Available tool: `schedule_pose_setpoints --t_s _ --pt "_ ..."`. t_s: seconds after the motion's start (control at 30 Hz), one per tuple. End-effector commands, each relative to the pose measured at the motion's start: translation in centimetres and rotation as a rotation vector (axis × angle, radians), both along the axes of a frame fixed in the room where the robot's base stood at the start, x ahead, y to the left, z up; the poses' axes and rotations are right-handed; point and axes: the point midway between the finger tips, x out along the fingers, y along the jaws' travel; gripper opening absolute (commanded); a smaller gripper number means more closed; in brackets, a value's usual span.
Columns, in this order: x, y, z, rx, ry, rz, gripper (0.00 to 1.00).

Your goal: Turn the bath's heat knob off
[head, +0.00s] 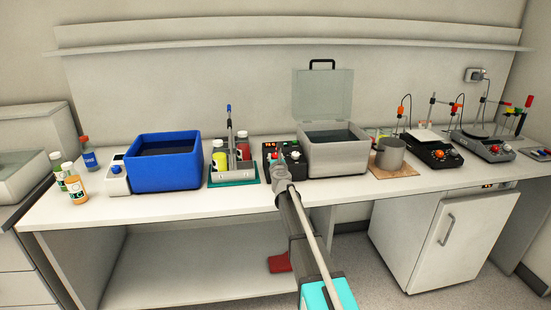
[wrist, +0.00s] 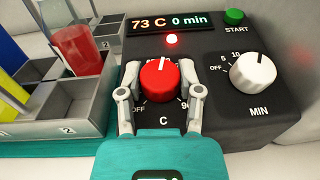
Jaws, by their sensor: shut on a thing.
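The heat knob (wrist: 160,78) is red with a white pointer line and sits on the bath's dark control panel (wrist: 205,60). Its pointer is turned roughly straight up, between OFF at lower left and 90 at lower right. The display (wrist: 170,22) reads 73 C and 0 min, and a red lamp (wrist: 171,39) below it is lit. My gripper (wrist: 161,92) is shut on the heat knob, one finger on each side. In the head view, my gripper (head: 281,174) is at the panel's front, beside the grey bath (head: 340,160), whose clear lid (head: 322,95) stands open.
A white MIN knob (wrist: 253,74) and a green START button (wrist: 234,17) are to the right. A grey rack (head: 235,174) with bottles stands close on the left, then a blue bath (head: 165,178). A metal pot (head: 390,154) and hotplates stand right of the grey bath.

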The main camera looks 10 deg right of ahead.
Motion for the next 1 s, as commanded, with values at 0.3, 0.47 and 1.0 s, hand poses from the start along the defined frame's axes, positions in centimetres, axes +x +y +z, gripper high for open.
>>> schedule_pose_setpoints --t_s 0.3,0.47,1.0 --pt "0.06 -0.1 0.02 -0.013 0.001 0.05 0.0" --pt "0.08 -0.13 0.04 -0.025 0.001 0.089 0.0" --pt "0.28 -0.31 0.11 -0.102 0.001 0.379 0.0"
